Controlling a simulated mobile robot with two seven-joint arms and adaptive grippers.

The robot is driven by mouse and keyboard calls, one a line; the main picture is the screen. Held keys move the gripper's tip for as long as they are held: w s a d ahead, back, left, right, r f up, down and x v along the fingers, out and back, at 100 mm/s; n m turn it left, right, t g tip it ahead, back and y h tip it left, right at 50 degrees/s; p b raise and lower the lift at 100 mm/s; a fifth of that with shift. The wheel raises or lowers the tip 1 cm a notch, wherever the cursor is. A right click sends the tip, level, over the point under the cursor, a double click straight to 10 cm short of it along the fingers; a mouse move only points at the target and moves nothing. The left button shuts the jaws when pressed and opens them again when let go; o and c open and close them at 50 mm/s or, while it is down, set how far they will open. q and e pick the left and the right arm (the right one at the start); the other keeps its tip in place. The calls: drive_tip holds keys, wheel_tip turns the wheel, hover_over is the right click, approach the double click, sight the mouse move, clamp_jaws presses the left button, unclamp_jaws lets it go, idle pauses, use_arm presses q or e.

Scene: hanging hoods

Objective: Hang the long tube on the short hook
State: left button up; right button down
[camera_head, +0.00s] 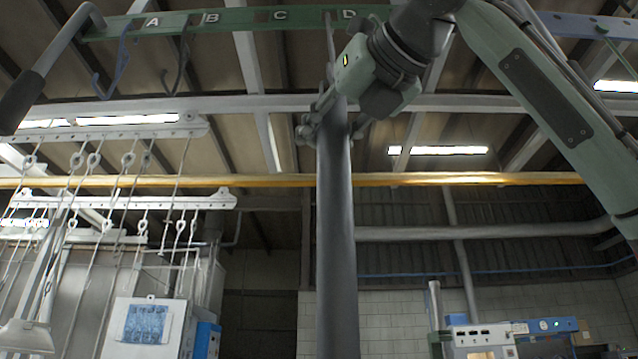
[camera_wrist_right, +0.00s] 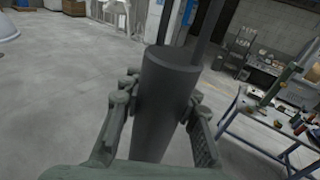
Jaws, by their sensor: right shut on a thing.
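The long tube (camera_head: 337,240) is a dark grey cylinder standing upright in the middle of the head view. My right gripper (camera_head: 332,125) is shut around it near its top end, with fingers on both sides. The right wrist view also shows the tube (camera_wrist_right: 168,85) between the fingers (camera_wrist_right: 163,97). A thin grey hanging piece (camera_head: 331,45) drops from the rail under D, just above the tube's top; I cannot tell whether they touch. A bluish hook (camera_head: 122,60) hangs under A and a dark hook (camera_head: 181,65) under B. My left gripper is not in view.
A green rail (camera_head: 235,20) lettered A to D crosses the top. A grey bar with a thick dark grip (camera_head: 22,98) hangs at upper left. A yellow pipe (camera_head: 450,179) runs behind. The wrist view shows a blue-framed table (camera_wrist_right: 262,132) at right and open floor (camera_wrist_right: 60,80) at left.

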drive_tip(key=shift+r, duration=0.1)
drive_tip(key=c, duration=1)
unclamp_jaws()
drive_tip(key=shift+c, duration=0.2)
